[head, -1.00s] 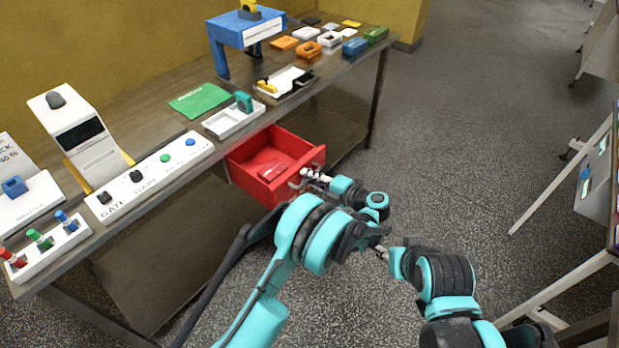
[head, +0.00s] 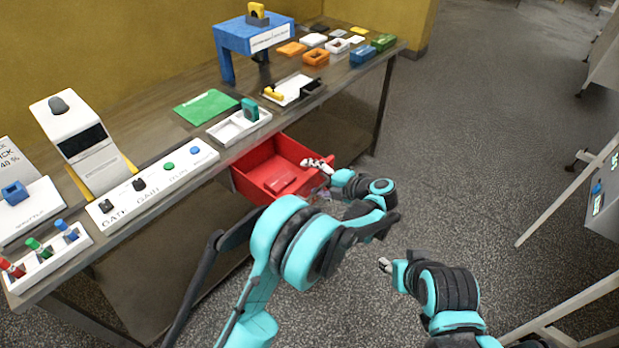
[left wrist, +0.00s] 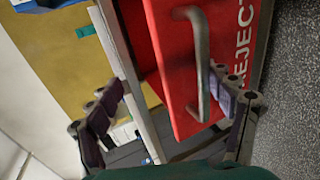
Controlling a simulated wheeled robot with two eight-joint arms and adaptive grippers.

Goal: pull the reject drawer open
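The red reject drawer (head: 254,158) stands pulled out from under the table's front edge. A small reddish item (head: 281,183) lies inside. In the left wrist view its red front (left wrist: 180,75) shows a grey bar handle (left wrist: 203,65) and white "REJECT" lettering. My left gripper (head: 316,164) is at the drawer's front right side; in the left wrist view its fingers (left wrist: 168,112) are spread wide and hold nothing. The handle lies between them in the picture, close to the right finger; contact cannot be told. My right gripper (head: 385,265) is away from the table, its finger gap too small to judge.
The table (head: 160,118) carries a white button panel (head: 150,184), a white tray with a teal block (head: 249,110), a green sheet (head: 206,106) and a blue stand (head: 235,38). Open floor (head: 460,150) lies to the right of the table.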

